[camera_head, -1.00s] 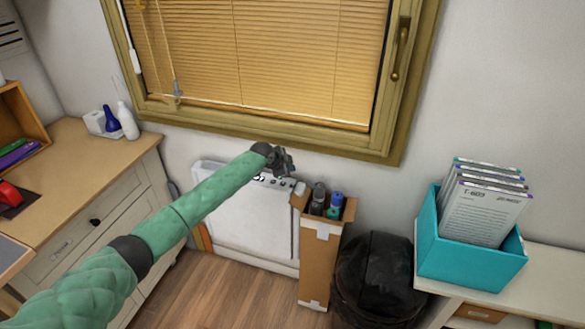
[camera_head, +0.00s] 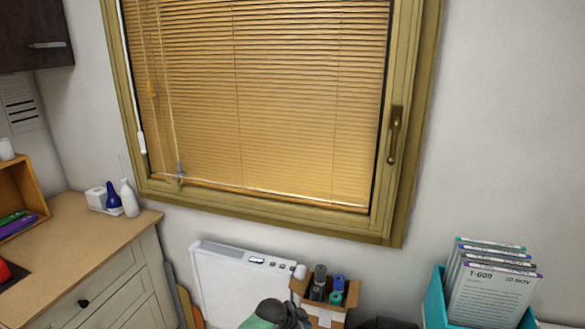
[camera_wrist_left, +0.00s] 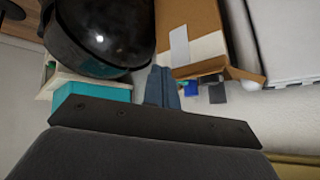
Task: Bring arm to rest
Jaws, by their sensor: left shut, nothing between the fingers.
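My left gripper (camera_head: 292,314), dark grey at the end of a green padded arm, shows at the bottom edge of the head view, in front of the cardboard box and the white heater. In the left wrist view its fingers (camera_wrist_left: 162,88) are together, with nothing between them. Most of the left arm is below the head view. My right gripper is not in view.
An open cardboard box (camera_head: 352,292) with rolls stands beside a white heater (camera_head: 225,285) under the window. A teal bin (camera_head: 434,304) of folders is at right, a wooden dresser (camera_head: 75,245) at left. A black bag (camera_wrist_left: 100,30) shows in the wrist view.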

